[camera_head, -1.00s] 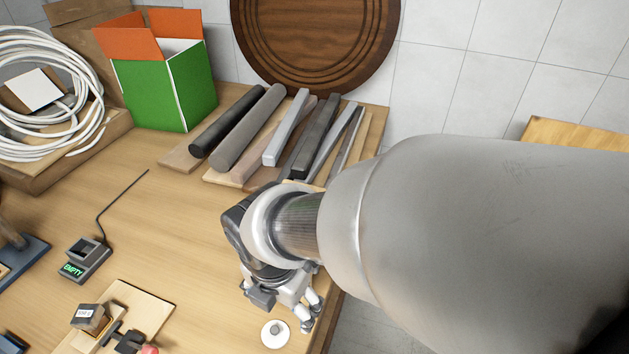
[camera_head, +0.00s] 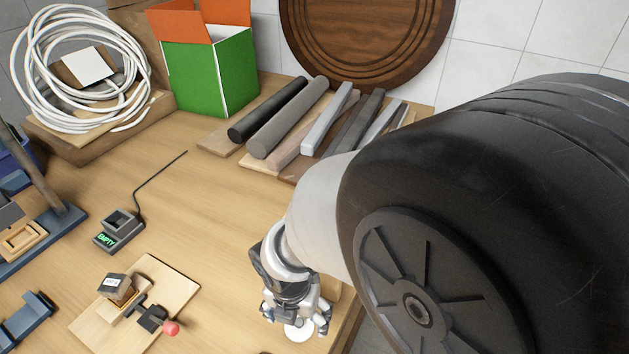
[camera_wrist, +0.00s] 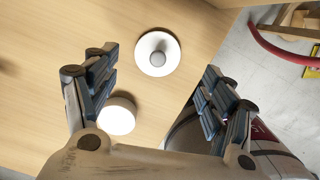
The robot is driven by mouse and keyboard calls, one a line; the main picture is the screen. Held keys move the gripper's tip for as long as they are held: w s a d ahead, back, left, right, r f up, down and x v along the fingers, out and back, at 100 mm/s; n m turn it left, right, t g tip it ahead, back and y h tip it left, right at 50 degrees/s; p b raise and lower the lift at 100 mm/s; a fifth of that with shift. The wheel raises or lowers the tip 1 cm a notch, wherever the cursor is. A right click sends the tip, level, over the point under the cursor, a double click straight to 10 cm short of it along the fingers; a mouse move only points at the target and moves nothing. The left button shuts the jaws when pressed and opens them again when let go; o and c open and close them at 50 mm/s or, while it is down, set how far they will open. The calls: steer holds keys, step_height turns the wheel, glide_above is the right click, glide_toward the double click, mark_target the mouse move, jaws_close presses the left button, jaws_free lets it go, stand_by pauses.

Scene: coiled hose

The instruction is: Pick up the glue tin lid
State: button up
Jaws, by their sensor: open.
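The glue tin lid (camera_head: 298,331) is a white disc with a small grey knob, lying on the wooden bench near its front right edge. In the wrist view the lid (camera_wrist: 152,67) lies flat, knob up, ahead of and between my fingertips. My gripper (camera_head: 297,319) is open and empty, pointing down above the lid. In the wrist view its fingers (camera_wrist: 163,82) stand wide apart on either side, not touching the lid. A white round object (camera_wrist: 116,116) sits nearer the left finger; I cannot tell whether it is the tin.
A wooden board with a clamp (camera_head: 150,320), a grey device marked EMPTY (camera_head: 120,232) and a green box (camera_head: 210,70) stand left. Wood bars (camera_head: 290,125) lie behind. The bench edge is close on the right, with a red hose (camera_wrist: 275,48) beyond.

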mark_target(298, 322)
steer(key=f+b, duration=0.2)
steer(key=f, duration=0.1)
steer(key=f+b, duration=0.1)
steer(key=f, duration=0.1)
steer(key=shift+w+a+f, duration=0.1)
steer(key=shift+w, duration=0.3)
steer(key=c, duration=1)
